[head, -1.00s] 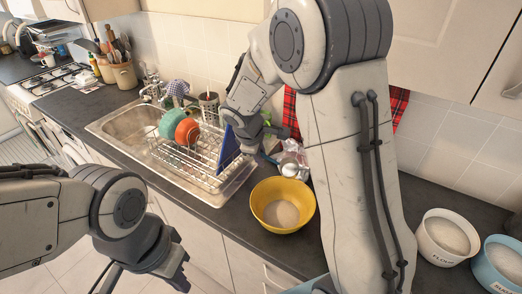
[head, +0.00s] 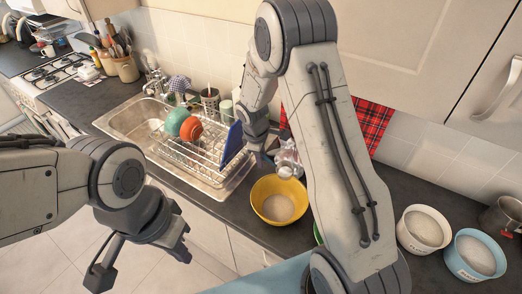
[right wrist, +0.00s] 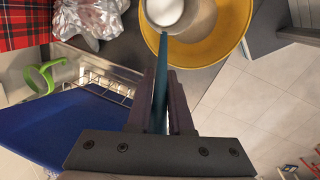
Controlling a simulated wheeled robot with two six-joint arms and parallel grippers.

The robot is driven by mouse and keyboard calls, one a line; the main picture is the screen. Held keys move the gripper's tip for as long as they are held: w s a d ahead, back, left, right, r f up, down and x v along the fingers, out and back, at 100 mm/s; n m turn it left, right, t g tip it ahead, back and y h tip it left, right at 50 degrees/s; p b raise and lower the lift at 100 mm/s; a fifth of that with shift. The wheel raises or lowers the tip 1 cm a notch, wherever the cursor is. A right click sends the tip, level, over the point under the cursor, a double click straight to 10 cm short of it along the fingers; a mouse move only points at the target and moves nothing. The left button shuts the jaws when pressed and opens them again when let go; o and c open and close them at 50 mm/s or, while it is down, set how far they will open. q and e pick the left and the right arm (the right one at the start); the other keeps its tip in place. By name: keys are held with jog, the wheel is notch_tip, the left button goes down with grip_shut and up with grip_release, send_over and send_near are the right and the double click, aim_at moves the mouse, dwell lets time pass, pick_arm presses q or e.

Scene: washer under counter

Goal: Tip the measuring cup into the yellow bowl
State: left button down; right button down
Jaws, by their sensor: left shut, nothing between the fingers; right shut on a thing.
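The yellow bowl (head: 279,219) stands on the dark counter right of the sink, with pale powder in its bottom. My right gripper (head: 264,152) is shut on the teal handle of the measuring cup (head: 284,171). The cup is small and filled white, at the bowl's far edge in the head view. In the right wrist view my right gripper (right wrist: 161,78) holds the handle, and the cup (right wrist: 168,14) overlaps the yellow bowl (right wrist: 222,40). I cannot tell whether the cup is tilted. My left gripper (head: 183,252) is shut and empty, low in front of the counter.
A dish rack (head: 190,152) with bowls and a blue board (head: 232,143) stands left of the yellow bowl. A crumpled foil bag (head: 290,150) is behind. A white tub (head: 423,229), a blue tub (head: 475,256) and a metal pot (head: 501,220) stand right. My right arm hides some counter.

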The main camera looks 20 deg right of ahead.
jog(key=shift+r+p, duration=0.2)
jog(key=shift+p, duration=0.3)
jog(key=shift+w+d+r+g+y, duration=0.15)
jog(key=shift+d+r+g+y, duration=0.05)
jog(key=shift+r+g+y, duration=0.45)
jog(key=shift+w+d+r+g+y, duration=0.15)
jog(key=shift+r+g+y, duration=0.25)
jog(key=shift+g+y, duration=0.3)
